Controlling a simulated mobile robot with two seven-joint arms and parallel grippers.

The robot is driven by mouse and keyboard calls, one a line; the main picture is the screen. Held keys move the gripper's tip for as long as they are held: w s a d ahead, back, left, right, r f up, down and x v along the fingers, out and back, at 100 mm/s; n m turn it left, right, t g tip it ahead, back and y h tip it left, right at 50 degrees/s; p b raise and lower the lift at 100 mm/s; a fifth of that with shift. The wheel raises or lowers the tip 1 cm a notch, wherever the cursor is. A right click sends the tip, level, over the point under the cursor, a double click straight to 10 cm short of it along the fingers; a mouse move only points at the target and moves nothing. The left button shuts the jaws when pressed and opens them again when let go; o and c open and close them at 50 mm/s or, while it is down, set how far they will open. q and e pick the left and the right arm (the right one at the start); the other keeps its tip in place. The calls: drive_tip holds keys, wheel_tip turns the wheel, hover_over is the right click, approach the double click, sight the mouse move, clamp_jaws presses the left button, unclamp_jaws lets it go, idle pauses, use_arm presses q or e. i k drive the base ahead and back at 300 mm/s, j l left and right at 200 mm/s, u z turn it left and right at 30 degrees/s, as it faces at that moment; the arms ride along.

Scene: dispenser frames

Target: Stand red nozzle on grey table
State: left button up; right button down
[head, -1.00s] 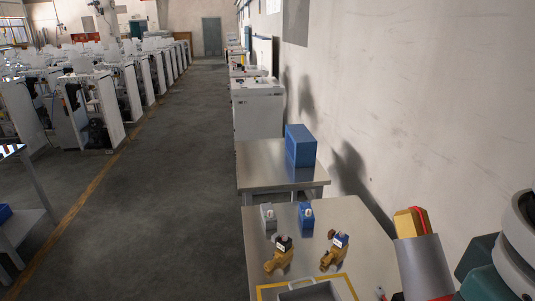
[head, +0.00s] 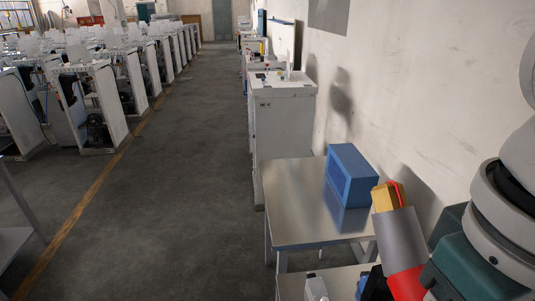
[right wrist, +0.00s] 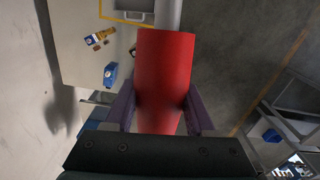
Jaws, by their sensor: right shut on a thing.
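The red nozzle (head: 407,284) is held at the lower right of the head view, with a grey cylinder and a yellow end beyond its red part. In the right wrist view the red nozzle (right wrist: 163,75) fills the middle, grey tube at the top. My right gripper (right wrist: 160,112) is shut on it, a purple finger on each side. In the head view the fingers are hidden. The grey table (head: 300,203), with a bare metal top, stands ahead and left of the held nozzle, which is apart from its top. My left gripper is out of view.
A blue bin (head: 350,176) stands on the grey table's right side, by the wall. A nearer table (head: 292,285) carries small grey and blue items at the bottom edge. A white cabinet (head: 283,125) stands behind. The aisle floor on the left is clear.

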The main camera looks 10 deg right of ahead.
sight(293, 181)
drive_tip(key=i+j, duration=0.1)
drive_tip(key=i, duration=1.6)
drive_tip(key=i+z, duration=0.3)
drive_tip(key=i, duration=0.25)
drive_tip(key=i+j+z, duration=0.35)
drive_tip(key=i, duration=0.15)
drive_tip(key=i+j+z, duration=0.3)
drive_tip(key=i, duration=0.2)
drive_tip(key=l, duration=0.1)
